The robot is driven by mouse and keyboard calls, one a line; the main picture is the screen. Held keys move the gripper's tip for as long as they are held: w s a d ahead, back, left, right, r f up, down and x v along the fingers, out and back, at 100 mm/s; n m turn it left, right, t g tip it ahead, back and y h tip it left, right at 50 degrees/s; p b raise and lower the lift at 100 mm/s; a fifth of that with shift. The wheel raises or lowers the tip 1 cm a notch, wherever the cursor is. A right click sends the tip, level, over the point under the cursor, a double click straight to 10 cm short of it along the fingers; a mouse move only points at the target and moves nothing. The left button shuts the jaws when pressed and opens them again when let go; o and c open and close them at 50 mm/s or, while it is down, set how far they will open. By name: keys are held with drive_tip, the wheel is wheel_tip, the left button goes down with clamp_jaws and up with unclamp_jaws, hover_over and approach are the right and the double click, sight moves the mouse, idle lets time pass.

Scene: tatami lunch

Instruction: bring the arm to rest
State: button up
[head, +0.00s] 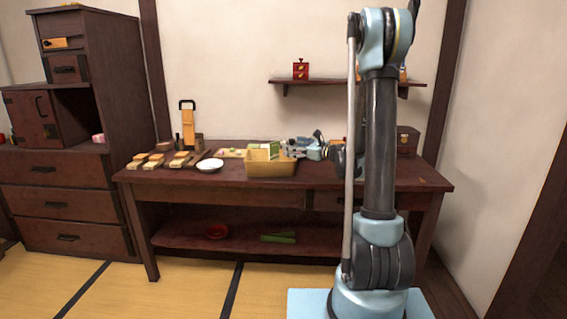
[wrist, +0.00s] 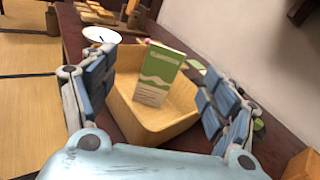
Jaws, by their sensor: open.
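My arm stands tall on the right of the head view, and its far end reaches over the table behind the upright link. My gripper (wrist: 150,100) is open, with its two fingers wide apart in the wrist view and nothing between the pads. Beyond the fingers is a tan basket (wrist: 150,122) with a green and white carton (wrist: 161,73) standing tilted inside it. In the head view the basket (head: 271,169) sits on the dark wooden table (head: 330,178), and my gripper (head: 296,149) is just behind and above it.
A white bowl (head: 209,165) is left of the basket. Several small wooden pieces (head: 146,160) lie on the table's left. A wall shelf (head: 340,83) holds a small red box (head: 300,69). A dark box (head: 407,141) stands at the table's right end. A tall cabinet (head: 100,90) is at left.

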drive_tip(key=s+d+f+n+g+h, duration=0.1)
drive_tip(key=s+n+g+h, duration=0.2)
drive_tip(key=s+n, duration=0.5)
drive_tip(key=s+d+f+n+g+h, duration=0.15)
drive_tip(key=s+n, duration=0.35)
drive_tip(key=s, duration=0.7)
drive_tip(key=s+d+f+n+g+h, duration=0.1)
drive_tip(key=s+d+f+n+h, duration=0.2)
drive_tip(key=s+d, duration=0.2)
drive_tip(key=s+d+f+n+g+h, duration=0.1)
drive_tip(key=s+d+f+n+h, duration=0.2)
drive_tip(key=s, duration=0.7)
drive_tip(key=s+d+f+n+g+h, duration=0.1)
drive_tip(key=s+d+f+n+h, duration=0.1)
drive_tip(key=s+d+n, duration=0.3)
drive_tip(key=s+d+h, duration=0.1)
drive_tip(key=s+d, duration=0.1)
drive_tip(key=s, duration=0.1)
drive_tip(key=shift+s+d+f+g, duration=0.3)
drive_tip(key=shift+f+g, duration=0.05)
drive_tip(key=shift+f, duration=0.05)
drive_tip(key=shift+w+f, duration=0.2)
drive_tip(key=shift+w, duration=0.2)
